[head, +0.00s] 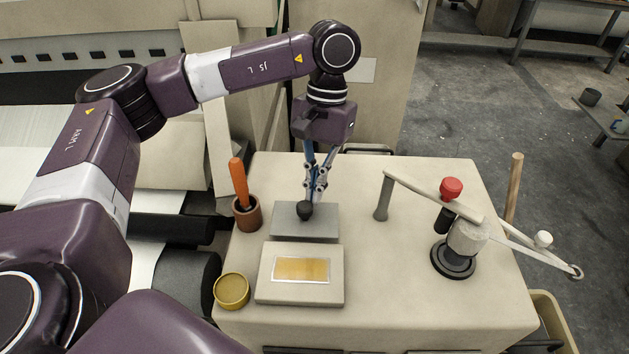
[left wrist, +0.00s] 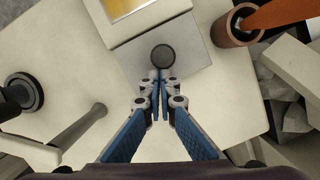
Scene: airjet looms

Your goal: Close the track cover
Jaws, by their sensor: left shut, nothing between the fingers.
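A flat grey plate (head: 288,226) with a round black knob (head: 305,209) lies on the cream table top; I take it to be the track cover. Just in front of it is a pale block (head: 265,290) with a yellow-gold window (head: 301,269), uncovered. My left gripper (head: 309,196) points down from above, its fingers together and empty, right by the knob. In the left wrist view, the fingertips (left wrist: 160,74) are at the edge of the knob (left wrist: 162,56) over the grey plate (left wrist: 195,50). I cannot tell whether they touch. My right gripper is not seen.
An orange-handled tool (head: 239,181) stands in a brown cup (head: 247,213) left of the plate. A round yellow tin (head: 231,291) sits at the table's left edge. To the right stand a grey post with a lever (head: 381,200) and a red-knobbed device (head: 466,238). The table's front right is clear.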

